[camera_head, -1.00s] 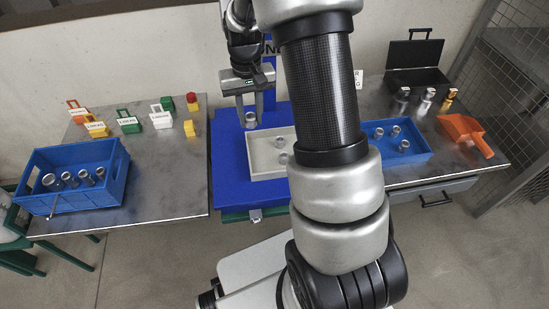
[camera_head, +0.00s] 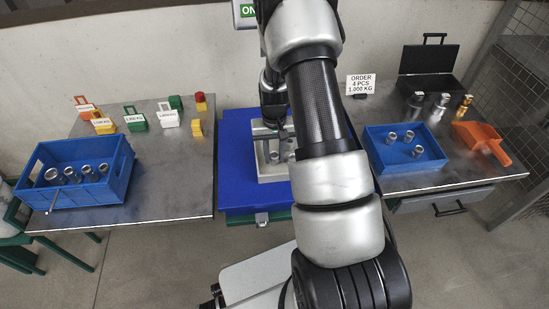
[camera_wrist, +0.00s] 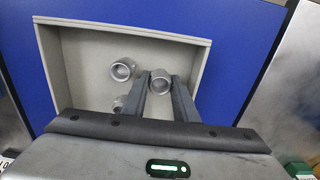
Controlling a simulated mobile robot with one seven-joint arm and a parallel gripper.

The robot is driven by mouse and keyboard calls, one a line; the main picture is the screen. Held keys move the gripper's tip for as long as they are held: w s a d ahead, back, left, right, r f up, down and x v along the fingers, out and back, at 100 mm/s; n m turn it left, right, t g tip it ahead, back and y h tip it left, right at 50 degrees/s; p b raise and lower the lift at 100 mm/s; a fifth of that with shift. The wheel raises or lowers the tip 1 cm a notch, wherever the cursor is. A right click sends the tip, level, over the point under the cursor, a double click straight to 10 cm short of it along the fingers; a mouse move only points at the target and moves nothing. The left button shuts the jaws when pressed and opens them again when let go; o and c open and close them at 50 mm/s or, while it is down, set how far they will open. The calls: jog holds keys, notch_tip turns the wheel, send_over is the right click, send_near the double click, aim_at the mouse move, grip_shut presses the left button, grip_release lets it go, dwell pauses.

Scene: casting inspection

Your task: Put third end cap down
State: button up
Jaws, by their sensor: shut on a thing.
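My gripper (camera_wrist: 161,88) is shut on a grey metal end cap (camera_wrist: 160,82), whose round open end shows between the fingertips in the wrist view. The held cap is over or in the pale tray (camera_wrist: 85,28); I cannot tell whether it touches the floor. A second end cap (camera_wrist: 122,69) stands in the tray just left of it. Another cap (camera_wrist: 118,104) is partly hidden beside the left finger. In the head view my gripper (camera_head: 273,142) is over the pale tray (camera_head: 270,179), partly hidden by my arm.
The tray stands on a blue surface (camera_head: 235,160). At left, a blue crate (camera_head: 95,188) holds several metal parts. At right, a blue bin (camera_head: 425,168) holds 3 parts, beside an orange scoop (camera_head: 482,140). An order sign (camera_head: 360,84) stands behind.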

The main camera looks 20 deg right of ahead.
jog(key=shift+f, duration=0.55)
jog(key=shift+f, duration=0.2)
jog(key=o, duration=1.1)
jog(key=shift+o, duration=0.2)
